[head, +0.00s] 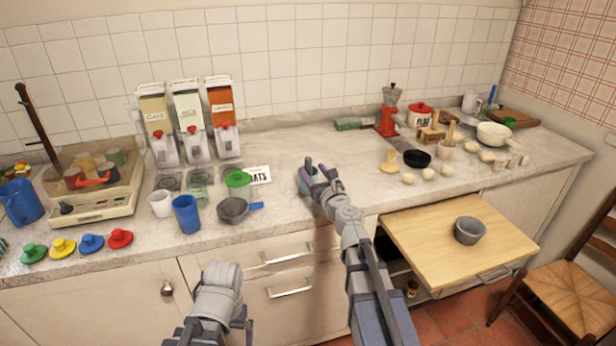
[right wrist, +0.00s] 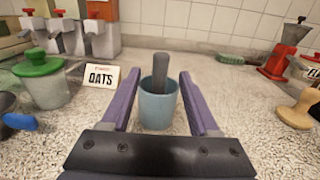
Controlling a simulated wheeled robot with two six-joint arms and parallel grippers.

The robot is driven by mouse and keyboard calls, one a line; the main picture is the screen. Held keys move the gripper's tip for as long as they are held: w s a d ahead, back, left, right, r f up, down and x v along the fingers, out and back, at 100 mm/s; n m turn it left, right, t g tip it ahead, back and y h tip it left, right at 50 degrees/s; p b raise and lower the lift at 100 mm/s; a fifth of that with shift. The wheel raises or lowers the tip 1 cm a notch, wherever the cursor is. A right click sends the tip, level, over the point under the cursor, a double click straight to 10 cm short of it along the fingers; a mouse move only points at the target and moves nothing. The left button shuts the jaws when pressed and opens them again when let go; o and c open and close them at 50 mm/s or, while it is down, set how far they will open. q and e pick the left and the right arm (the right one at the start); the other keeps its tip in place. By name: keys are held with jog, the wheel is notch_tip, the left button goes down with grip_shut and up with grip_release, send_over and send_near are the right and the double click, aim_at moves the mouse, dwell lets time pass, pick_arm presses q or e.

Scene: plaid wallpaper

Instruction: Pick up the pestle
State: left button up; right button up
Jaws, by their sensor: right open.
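The dark grey pestle (right wrist: 159,72) stands nearly upright in a blue-grey cup (right wrist: 158,112) on the counter, its upper part showing above the rim. Its lower end is hidden inside the cup. My right gripper (head: 319,172) is open over the counter, and in the right wrist view its purple fingers (right wrist: 160,104) lie on either side of the cup and pestle with gaps. In the head view the gripper largely hides them. My left arm shows at the bottom of the head view, but I cannot see its gripper's fingers.
An OATS card (head: 259,175), a green-lidded jar (head: 238,181) and a dark pan (head: 233,209) stand left of my right gripper. A grey bowl (head: 469,231) sits on the pulled-out wooden board (head: 415,228). Counter behind the cup is clear. A red grinder (head: 387,120) stands further right.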

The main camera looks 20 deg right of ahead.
aim_at(310, 168)
jog(key=w, duration=0.5)
jog(key=shift+a+f, duration=0.15)
jog(key=shift+f, duration=0.2)
jog(key=shift+s, duration=0.15)
grip_shut()
